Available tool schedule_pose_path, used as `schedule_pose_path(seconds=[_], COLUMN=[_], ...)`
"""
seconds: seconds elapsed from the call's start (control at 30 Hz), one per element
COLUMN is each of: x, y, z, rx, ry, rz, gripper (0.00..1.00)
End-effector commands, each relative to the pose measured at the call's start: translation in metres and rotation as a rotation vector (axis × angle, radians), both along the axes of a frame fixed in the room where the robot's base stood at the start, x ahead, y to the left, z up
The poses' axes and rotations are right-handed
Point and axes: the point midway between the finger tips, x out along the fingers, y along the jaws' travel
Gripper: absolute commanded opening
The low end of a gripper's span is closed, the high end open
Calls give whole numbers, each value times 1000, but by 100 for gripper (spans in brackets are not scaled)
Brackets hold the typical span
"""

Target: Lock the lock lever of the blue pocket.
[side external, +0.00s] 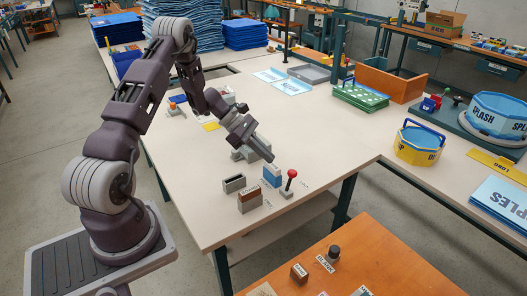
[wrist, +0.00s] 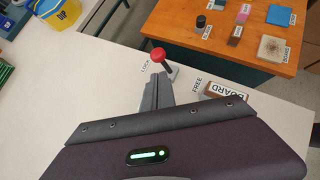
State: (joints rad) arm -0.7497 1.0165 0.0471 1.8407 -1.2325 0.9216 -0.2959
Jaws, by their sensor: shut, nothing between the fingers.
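The blue pocket (side external: 271,176) is a small blue-and-grey block on the pale table in the side external view. Beside it on the right stands the lock lever, with a red ball knob (side external: 292,173) on a thin shaft. In the wrist view the red knob (wrist: 158,55) is just beyond my fingertips; its shaft slants up and left from the base. A LOCK label (wrist: 146,67) is left of it and a FREE label (wrist: 197,85) right. My gripper (side external: 269,158) is shut and empty, above and behind the blue pocket. My fingers (wrist: 157,80) hide the pocket in the wrist view.
A brown pocket (side external: 249,201) marked BOARD and a grey pocket (side external: 234,183) stand left of the blue one. An orange table (side external: 385,265) with small labelled samples lies beyond the table edge. The table right of the lever is clear.

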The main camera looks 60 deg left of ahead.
Motion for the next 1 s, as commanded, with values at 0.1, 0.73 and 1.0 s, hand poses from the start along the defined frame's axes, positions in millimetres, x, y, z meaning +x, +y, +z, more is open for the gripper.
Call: schedule_pose_path(seconds=[0.1, 0.73, 1.0], x=[10, 25, 45], y=[-15, -33, -41], z=[-16, -37, -37], rx=[-1, 2, -1], ry=[1, -1, -2], rz=[-4, -4, -6], gripper=[0, 0, 0])
